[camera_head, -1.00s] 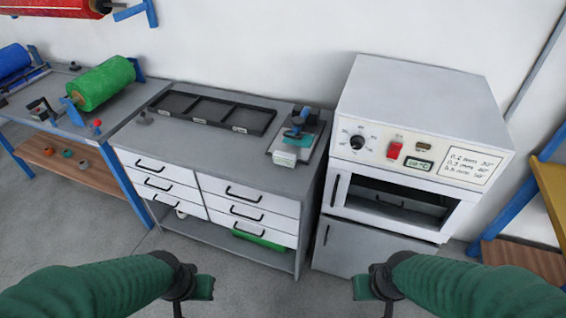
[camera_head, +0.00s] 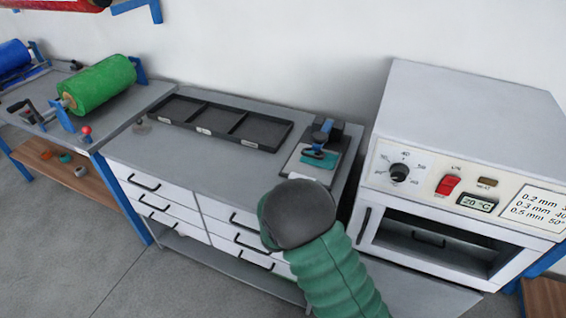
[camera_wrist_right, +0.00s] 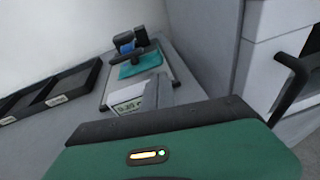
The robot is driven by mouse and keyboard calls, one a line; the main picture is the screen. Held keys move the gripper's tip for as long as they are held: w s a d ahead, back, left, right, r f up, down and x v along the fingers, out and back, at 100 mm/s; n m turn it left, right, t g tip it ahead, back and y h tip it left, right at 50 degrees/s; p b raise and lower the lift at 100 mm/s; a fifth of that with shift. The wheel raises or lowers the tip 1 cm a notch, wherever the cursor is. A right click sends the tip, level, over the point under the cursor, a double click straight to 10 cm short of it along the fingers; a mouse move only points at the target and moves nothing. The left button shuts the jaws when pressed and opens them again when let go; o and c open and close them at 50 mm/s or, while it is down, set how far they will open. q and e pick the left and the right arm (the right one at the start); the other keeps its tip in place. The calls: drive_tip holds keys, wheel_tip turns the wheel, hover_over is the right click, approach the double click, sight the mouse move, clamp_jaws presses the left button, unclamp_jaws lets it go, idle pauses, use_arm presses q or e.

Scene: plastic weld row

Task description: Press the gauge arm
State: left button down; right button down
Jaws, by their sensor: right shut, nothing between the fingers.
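The thickness gauge (camera_head: 319,158) stands at the right end of the grey cabinet top, with a blue and black arm over a teal piece on a pale plate. In the right wrist view the gauge (camera_wrist_right: 137,50) is ahead, its arm above the teal piece (camera_wrist_right: 139,64), with a small display (camera_wrist_right: 128,106) at the near end. My right gripper (camera_head: 297,208) is shut and empty, in front of the gauge and apart from the arm. Its fingertips are hidden in the head view. My left gripper is out of view.
A black three-part tray (camera_head: 224,121) lies left of the gauge. A white oven (camera_head: 462,180) with a knob and red switch stands close on the right. A bench with a green roll (camera_head: 103,84) is at the left. The cabinet top's front middle is clear.

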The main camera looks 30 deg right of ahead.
drive_tip(key=w+a+n, duration=0.1)
drive_tip(key=w+a+n+t, duration=0.1)
drive_tip(key=w, duration=0.1)
drive_tip(key=shift+w+r+t, duration=0.1)
drive_tip(key=shift+t, duration=0.2)
drive_tip(key=shift+a+r+y, duration=0.1)
drive_tip(key=shift+a+y, duration=0.05)
drive_tip(key=shift+y, duration=0.15)
drive_tip(key=shift+w+d, duration=0.2)
drive_tip(key=shift+d, duration=0.1)
drive_tip(key=x, duration=0.9)
drive_tip(key=shift+w+d+b, duration=0.15)
drive_tip(key=shift+d+b, duration=0.1)
drive_tip(key=shift+b, duration=0.05)
drive_tip(key=shift+a+r, duration=0.1)
